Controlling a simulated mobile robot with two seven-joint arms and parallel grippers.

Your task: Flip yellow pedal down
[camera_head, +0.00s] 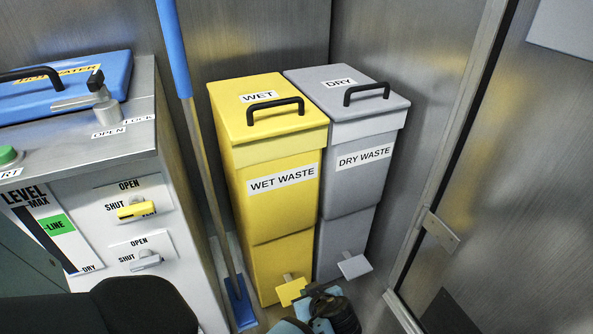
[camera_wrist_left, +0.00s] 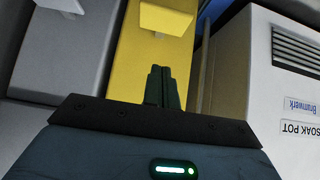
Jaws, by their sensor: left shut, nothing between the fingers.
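The yellow pedal (camera_head: 291,290) sticks out from the low front of the yellow wet waste bin (camera_head: 275,205). It looks tilted, with its flat plate facing out. In the left wrist view the yellow pedal (camera_wrist_left: 166,18) is at the top, just beyond the fingertips. My left gripper (camera_head: 309,291) is low in front of the bins, beside the pedal in the head view. Its fingers (camera_wrist_left: 161,72) are shut and empty, pointing at the pedal; a small gap shows between them and it. My right gripper is not in view.
The grey dry waste bin (camera_head: 345,190) with its grey pedal (camera_head: 354,266) stands against the yellow bin. A blue-handled mop (camera_head: 205,170) leans to the left. A steel cabinet (camera_head: 180,245) stands further left, and a metal door frame (camera_head: 440,180) is at the right.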

